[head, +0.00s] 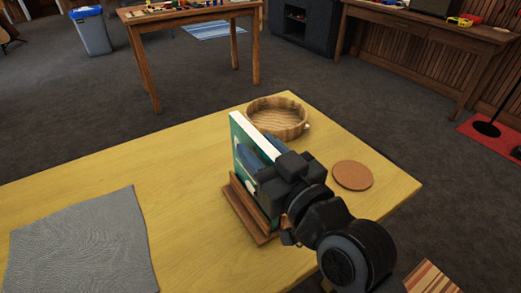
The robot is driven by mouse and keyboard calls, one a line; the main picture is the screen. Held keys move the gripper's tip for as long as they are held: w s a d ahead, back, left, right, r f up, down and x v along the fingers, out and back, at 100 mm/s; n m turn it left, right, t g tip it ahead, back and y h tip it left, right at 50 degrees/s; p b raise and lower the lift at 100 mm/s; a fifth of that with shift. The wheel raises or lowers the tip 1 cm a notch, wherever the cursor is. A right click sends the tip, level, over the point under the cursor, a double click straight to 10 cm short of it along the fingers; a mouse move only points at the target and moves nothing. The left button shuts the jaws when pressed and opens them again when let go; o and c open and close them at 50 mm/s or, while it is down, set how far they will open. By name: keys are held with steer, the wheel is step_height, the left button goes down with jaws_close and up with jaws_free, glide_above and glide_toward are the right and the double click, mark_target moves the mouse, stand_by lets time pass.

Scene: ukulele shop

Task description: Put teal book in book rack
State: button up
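The teal book (243,141) stands upright on the yellow table, with its white page edge facing up. Its lower edge is at the wooden book rack (238,201) and appears to sit in it. My gripper (262,172) is at the book's right side, over its cover, and hides much of the cover and part of the rack. The fingertips blend with dark blue shapes by the cover, so I cannot tell whether they are open, shut or touching the book.
A round wooden bowl (277,118) stands just behind the book. A brown cork disc (352,176) lies to the right. A grey cloth (83,247) covers the table's left front. The yellow table (165,165) is bare between cloth and rack.

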steer(key=shift+o, duration=0.6)
steer(key=shift+r, duration=0.1)
steer(key=shift+r, duration=0.2)
steer(key=b+v, duration=0.2)
steer(key=v, duration=1)
steer(key=shift+f, duration=0.1)
